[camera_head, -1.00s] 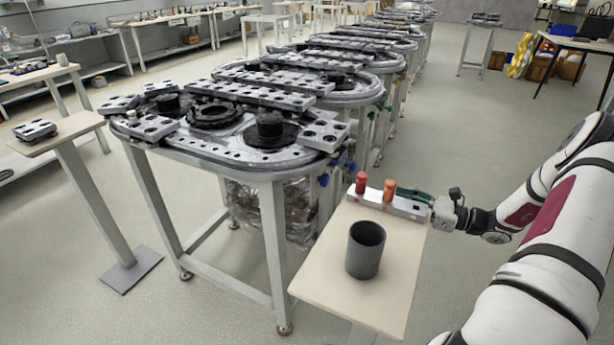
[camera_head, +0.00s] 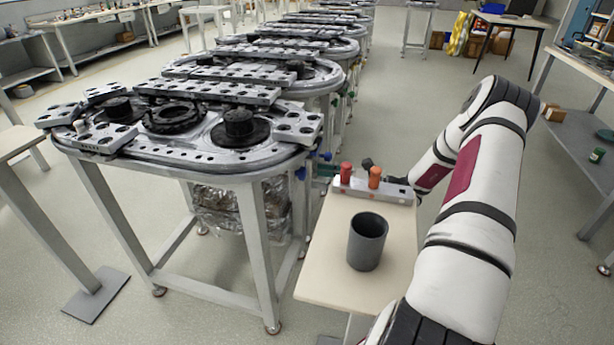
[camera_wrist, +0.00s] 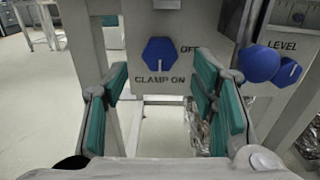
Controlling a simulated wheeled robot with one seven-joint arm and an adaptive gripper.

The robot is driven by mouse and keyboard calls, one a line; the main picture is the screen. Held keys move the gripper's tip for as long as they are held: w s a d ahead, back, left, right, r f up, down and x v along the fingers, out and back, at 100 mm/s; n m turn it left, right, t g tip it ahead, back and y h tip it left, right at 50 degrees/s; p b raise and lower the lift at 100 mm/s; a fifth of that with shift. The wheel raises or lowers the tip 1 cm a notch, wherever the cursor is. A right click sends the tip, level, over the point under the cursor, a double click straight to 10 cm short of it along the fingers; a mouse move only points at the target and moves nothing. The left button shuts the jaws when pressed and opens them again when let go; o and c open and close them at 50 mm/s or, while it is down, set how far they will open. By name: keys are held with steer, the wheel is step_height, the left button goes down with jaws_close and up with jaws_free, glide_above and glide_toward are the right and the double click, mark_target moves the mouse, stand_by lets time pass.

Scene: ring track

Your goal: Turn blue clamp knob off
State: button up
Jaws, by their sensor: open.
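The blue clamp knob (camera_wrist: 159,55) is a hexagonal knob with a white pointer line, on a grey panel in the upper middle of the wrist view. Its pointer stands roughly upright, with "CLAMP ON" printed below it and "OFF" to its upper right. My gripper (camera_wrist: 160,92) is open, with green pads on either side and slightly below the knob in the picture. No contact with the knob shows. In the head view my gripper is mostly hidden behind the small table's fixture, near the blue knobs (camera_head: 325,156) on the ring track's side.
More blue knobs (camera_wrist: 262,64), one near a "LEVEL" label, sit close to the right finger. A small table (camera_head: 325,262) holds a grey cup (camera_head: 367,241) and a metal block (camera_head: 372,190) with red and orange pegs. The ring track table (camera_head: 200,165) stands to the left.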

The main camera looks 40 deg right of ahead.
mark_target(306, 175)
steer(key=shift+x, duration=2.3)
steer(key=c, duration=1.1)
